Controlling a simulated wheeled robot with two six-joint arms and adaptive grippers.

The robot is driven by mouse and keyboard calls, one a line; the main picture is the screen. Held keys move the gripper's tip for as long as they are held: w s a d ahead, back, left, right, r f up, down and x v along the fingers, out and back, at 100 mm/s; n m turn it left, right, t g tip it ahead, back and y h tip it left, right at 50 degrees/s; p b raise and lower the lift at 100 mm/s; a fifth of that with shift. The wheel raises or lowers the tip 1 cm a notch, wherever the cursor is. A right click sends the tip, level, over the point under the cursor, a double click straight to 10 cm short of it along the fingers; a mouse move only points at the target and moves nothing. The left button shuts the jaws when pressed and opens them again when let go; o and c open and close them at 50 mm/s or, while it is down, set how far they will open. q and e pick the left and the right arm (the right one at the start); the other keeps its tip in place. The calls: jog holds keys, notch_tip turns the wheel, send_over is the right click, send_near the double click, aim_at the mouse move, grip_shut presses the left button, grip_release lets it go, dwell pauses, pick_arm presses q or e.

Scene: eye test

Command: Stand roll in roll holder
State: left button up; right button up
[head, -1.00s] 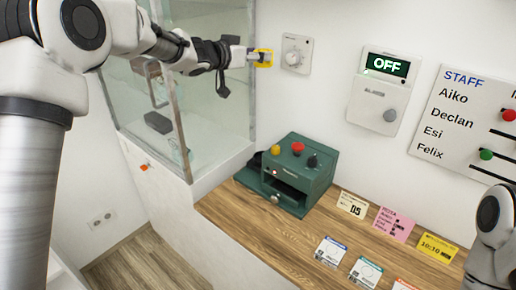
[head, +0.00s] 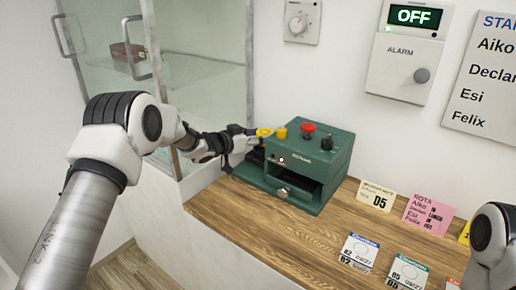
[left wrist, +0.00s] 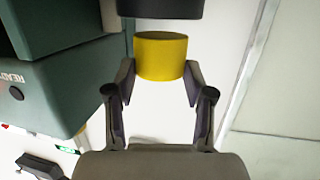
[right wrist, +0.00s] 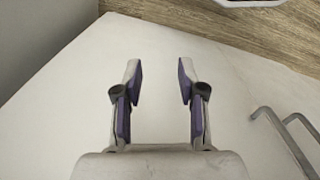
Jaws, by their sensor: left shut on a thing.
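A yellow roll (head: 264,132) is at the left side of the green machine (head: 325,160). My left gripper (head: 254,138) is shut on it. In the left wrist view the roll (left wrist: 160,57) sits upright between the fingertips, and a dark piece (left wrist: 160,8), perhaps the roll holder, shows just beyond it. I cannot tell whether they touch. In the head view my arm and gripper hide most of that spot. My right gripper (right wrist: 158,80) is open and empty in the right wrist view, above a pale surface.
The machine has a yellow knob (head: 281,132), a red button (head: 307,130) and a dark knob (head: 327,143) on top. Cards lie on the wooden counter (head: 300,235) to its right. A glass case (head: 200,80) stands behind my left arm. An alarm box (head: 403,68) hangs on the wall.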

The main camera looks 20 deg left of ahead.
aim_at(258, 155)
pick_arm(q)
jog(key=shift+f, duration=1.55)
jog(key=shift+s+f, duration=0.1)
jog(key=o, duration=1.4)
jog(key=shift+s+r, duration=0.1)
jog(key=shift+r, duration=0.1)
jog(key=v, duration=1.1)
jog(key=shift+s+a+r, duration=0.15)
jog(key=shift+s, duration=0.15)
